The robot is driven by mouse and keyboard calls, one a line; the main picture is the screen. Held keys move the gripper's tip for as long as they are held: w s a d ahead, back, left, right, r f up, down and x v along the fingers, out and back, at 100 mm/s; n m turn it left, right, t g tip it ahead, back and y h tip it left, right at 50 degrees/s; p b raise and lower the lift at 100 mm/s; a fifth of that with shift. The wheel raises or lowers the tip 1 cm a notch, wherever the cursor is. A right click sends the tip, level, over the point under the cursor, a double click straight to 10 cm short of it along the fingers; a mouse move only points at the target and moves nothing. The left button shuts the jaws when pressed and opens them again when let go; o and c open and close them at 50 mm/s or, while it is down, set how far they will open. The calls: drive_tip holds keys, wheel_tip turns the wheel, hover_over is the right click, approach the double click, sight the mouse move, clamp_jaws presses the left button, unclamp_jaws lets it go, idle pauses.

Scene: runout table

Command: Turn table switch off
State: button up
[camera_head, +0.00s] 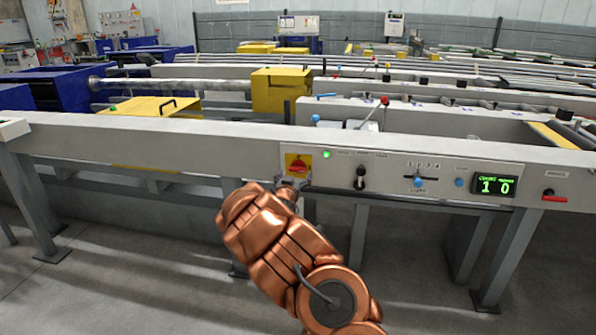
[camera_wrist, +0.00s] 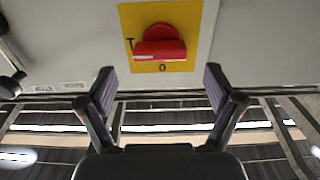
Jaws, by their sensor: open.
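The table switch is a red rotary knob (camera_wrist: 160,45) on a yellow plate (camera_wrist: 184,15) in the wrist view. Its grip bar lies horizontal, with a mark like "I" at the plate's left and "O" below. In the head view the yellow plate (camera_head: 298,159) sits at the left end of the grey control panel, partly behind my gripper. My gripper (camera_wrist: 158,76) is open and empty. Its two dark fingers are spread below the knob in the wrist view, not around it. In the head view my gripper (camera_head: 292,184) is just below the switch; its fingers are mostly hidden.
A green lamp (camera_head: 326,154) is lit right of the switch. Further right are a black selector (camera_head: 360,178), a blue-knobbed lever (camera_head: 419,182), a lit green display (camera_head: 495,185) and a red handle (camera_head: 554,197). Table legs stand below; open floor lies in front.

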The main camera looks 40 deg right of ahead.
sight(297, 171)
drive_tip(key=x, duration=0.3)
drive_tip(key=shift+w+d+f, duration=0.15)
drive_tip(key=shift+x, duration=1)
drive_tip(key=c, duration=1.2)
